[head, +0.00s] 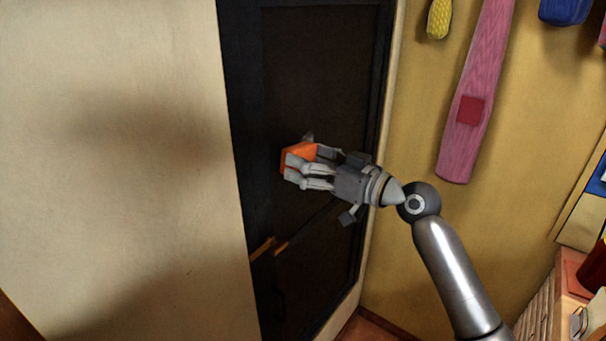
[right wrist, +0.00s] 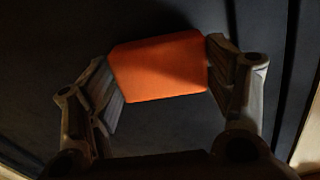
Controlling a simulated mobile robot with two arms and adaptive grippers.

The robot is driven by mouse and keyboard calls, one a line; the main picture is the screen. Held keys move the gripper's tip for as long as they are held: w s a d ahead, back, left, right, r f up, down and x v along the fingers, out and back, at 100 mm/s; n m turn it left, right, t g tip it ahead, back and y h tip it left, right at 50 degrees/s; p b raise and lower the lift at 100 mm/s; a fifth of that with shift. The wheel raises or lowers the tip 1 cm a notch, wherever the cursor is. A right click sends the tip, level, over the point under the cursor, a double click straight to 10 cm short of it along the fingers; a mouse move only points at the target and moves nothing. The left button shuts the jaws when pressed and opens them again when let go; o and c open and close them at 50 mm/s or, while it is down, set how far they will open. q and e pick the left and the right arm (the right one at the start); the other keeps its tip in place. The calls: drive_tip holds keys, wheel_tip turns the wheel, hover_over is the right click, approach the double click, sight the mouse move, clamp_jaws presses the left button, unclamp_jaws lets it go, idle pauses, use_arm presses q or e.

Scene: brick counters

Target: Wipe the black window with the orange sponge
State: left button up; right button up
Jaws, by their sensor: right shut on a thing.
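The black window (head: 325,60) is a tall dark panel in a dark frame, set between pale and yellow walls in the head view. My right gripper (head: 300,165) is shut on the orange sponge (head: 300,152) in front of the middle of the window. In the right wrist view the sponge (right wrist: 160,66) sits between the two fingers of the gripper (right wrist: 158,75), with the dark panel behind it. I cannot tell whether the sponge touches the window. My left gripper is not in view.
A wooden handle-like piece (head: 268,248) shows low on the window. A pink hanging item (head: 480,80) and a yellow one (head: 439,18) are on the yellow wall to the right. A counter with drawers (head: 545,300) stands at the lower right.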

drive_tip(key=shift+w+d+f+b, duration=0.15)
drive_tip(key=shift+w+d+b, duration=0.5)
drive_tip(key=shift+w+b, duration=0.3)
drive_tip(key=shift+w+d+b, duration=1.6)
drive_tip(key=shift+w+b, duration=0.65)
drive_tip(key=s+a+p, duration=0.5)
drive_tip(key=s+a, duration=0.1)
drive_tip(key=s, duration=0.2)
drive_tip(key=shift+s+a, duration=0.15)
drive_tip(key=shift+s, duration=0.25)
